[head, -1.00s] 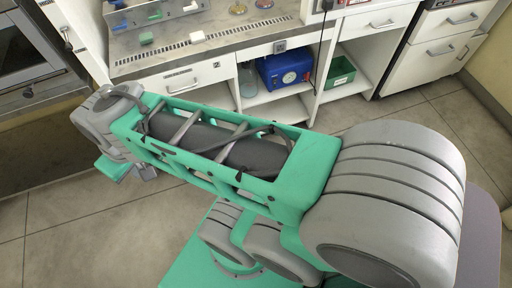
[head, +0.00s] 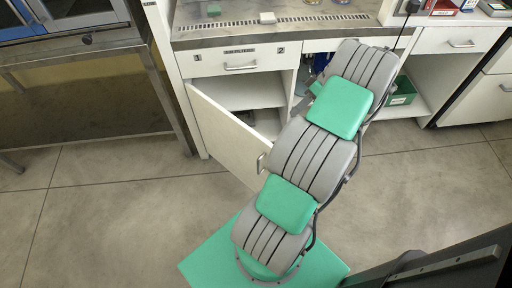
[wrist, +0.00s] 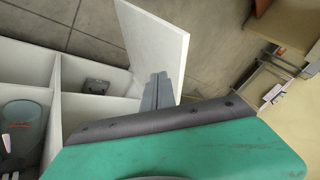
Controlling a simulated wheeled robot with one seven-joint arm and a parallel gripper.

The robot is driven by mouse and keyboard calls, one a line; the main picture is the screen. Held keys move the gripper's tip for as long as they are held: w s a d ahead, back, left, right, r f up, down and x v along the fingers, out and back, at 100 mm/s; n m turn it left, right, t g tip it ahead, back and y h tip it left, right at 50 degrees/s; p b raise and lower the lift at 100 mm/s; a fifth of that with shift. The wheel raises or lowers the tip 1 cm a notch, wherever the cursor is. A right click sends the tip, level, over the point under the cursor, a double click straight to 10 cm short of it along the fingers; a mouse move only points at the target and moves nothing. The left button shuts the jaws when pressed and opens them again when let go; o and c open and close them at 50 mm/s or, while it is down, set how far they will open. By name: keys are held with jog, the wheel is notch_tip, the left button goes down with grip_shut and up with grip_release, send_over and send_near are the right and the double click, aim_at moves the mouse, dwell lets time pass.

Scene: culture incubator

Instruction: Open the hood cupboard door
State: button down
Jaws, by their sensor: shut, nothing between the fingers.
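The hood cupboard door (head: 225,130) is a white panel standing swung out from the hood bench, hinged at its left side. Its metal handle (head: 262,162) is on the outer face, near the free edge. The open cupboard (head: 235,92) behind it shows a pale shelf. In the wrist view the door (wrist: 158,45) stands at the top centre, and my gripper's grey fingers (wrist: 158,90) are together, empty, close to the door's lower part. I cannot tell whether they touch it.
A drawer (head: 238,62) sits above the cupboard. A green box (head: 402,92) stands in the open bay to the right. Dark metal furniture (head: 85,100) stands at the left. The floor (head: 120,200) in front and to the left is clear.

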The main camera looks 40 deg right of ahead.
jog(key=w+a+f+b, duration=0.1)
jog(key=w+a+f, duration=0.1)
jog(key=a+f, duration=0.6)
jog(key=shift+w+a+f, duration=0.2)
jog(key=shift+w+a, duration=0.05)
jog(key=shift+a, duration=0.15)
